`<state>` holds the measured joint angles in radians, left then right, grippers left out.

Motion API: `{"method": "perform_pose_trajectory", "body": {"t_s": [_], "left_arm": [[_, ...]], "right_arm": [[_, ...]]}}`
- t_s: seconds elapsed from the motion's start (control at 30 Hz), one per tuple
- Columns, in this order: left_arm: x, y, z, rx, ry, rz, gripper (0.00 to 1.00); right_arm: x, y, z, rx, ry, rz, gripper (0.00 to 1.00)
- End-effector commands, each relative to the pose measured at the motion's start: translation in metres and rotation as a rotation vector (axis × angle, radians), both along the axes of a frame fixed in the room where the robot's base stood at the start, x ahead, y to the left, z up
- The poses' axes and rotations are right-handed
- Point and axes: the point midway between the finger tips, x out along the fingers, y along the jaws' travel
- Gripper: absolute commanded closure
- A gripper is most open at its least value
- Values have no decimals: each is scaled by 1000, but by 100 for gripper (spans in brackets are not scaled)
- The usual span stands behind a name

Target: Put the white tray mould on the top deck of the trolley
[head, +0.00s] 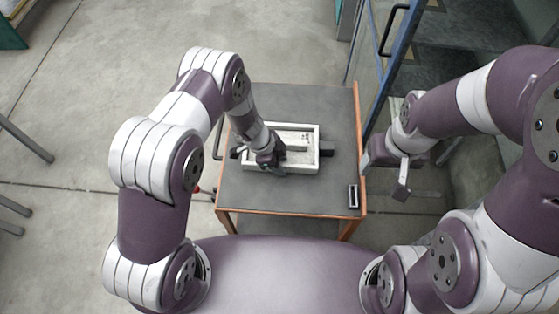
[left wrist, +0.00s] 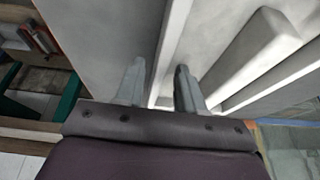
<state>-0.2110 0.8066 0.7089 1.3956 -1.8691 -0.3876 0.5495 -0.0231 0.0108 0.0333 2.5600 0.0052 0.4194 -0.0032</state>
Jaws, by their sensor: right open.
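The white tray mould (head: 311,163) is a shallow rectangular tray with a raised block inside. In the head view it lies over the grey top deck (head: 285,195) of the trolley, well inside its edges. I cannot tell whether it rests fully on the deck. My left gripper (head: 268,161) is at the tray's near left side and hides part of it. In the left wrist view its two fingers (left wrist: 160,90) stand on either side of the tray's white wall (left wrist: 174,45); whether they press on it is unclear. My right gripper (head: 384,175) is open and empty, right of the trolley.
Dark tabs stick out at both ends of the tray, the right one (head: 327,149) clearly visible. A blue-framed glass door (head: 385,60) stands behind right. The deck's far part is clear.

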Motion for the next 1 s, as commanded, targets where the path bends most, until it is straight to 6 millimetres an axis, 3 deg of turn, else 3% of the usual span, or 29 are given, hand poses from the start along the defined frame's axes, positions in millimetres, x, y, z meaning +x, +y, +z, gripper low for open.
{"method": "perform_pose_trajectory", "body": {"t_s": [0.3,0.7,1.0], "left_arm": [[0,3,9,0,-1,-1,62],[-2,38,97,0,-2,1,62],[2,46,120,0,-19,34,62]], "right_arm": [[0,0,1,0,0,0,32],[0,0,10,0,0,0,32],[0,0,12,0,0,0,32]]}}
